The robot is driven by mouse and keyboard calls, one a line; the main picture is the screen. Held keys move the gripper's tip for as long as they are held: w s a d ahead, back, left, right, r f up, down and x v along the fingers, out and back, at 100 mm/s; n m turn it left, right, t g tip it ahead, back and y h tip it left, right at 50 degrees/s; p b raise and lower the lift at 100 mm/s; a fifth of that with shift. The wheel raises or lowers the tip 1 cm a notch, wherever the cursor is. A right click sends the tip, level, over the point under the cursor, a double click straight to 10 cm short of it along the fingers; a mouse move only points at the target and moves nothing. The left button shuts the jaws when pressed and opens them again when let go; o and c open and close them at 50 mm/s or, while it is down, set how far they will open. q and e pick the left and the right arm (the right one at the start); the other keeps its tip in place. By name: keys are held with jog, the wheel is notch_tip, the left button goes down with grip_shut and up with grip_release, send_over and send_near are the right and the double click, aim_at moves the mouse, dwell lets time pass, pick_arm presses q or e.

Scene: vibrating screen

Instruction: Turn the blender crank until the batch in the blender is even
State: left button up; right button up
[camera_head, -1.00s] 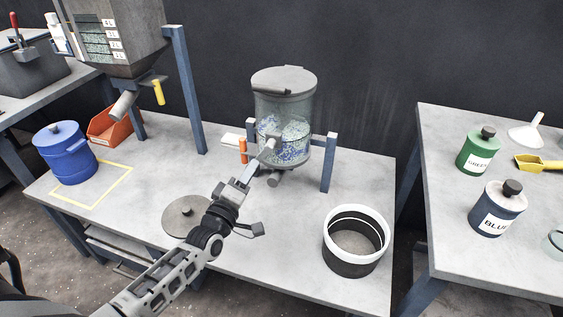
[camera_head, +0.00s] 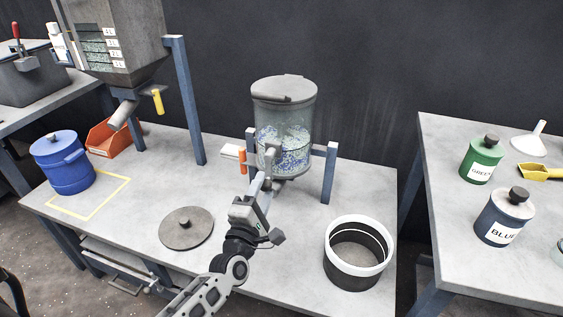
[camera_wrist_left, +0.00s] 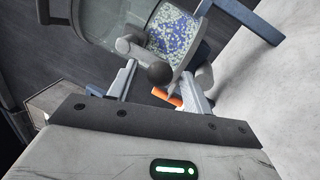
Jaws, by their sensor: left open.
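The blender (camera_head: 285,108) is a clear drum with a grey lid, held between blue posts at the back of the middle table. The batch (camera_head: 293,150) in its lower part is blue and pale-green specks; the blue looks denser in patches in the left wrist view (camera_wrist_left: 172,32). The crank's orange handle (camera_head: 242,160) is at the blender's left side. It also shows in the left wrist view (camera_wrist_left: 167,97), beyond my fingers. My left gripper (camera_head: 266,172) is open in front of the drum. A dark ball knob (camera_wrist_left: 160,73) on a grey lever shows between its fingers; contact is unclear.
A grey round lid (camera_head: 186,229) lies left of my arm, and an open white-rimmed bin (camera_head: 357,255) stands right. A blue drum (camera_head: 62,165) and orange scoop bin (camera_head: 108,138) are at left. Green and blue bottles (camera_head: 504,215) stand on the right table.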

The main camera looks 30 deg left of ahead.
pick_arm(q)
jog(key=shift+p+v, duration=0.3)
jog(key=shift+v, duration=2.6)
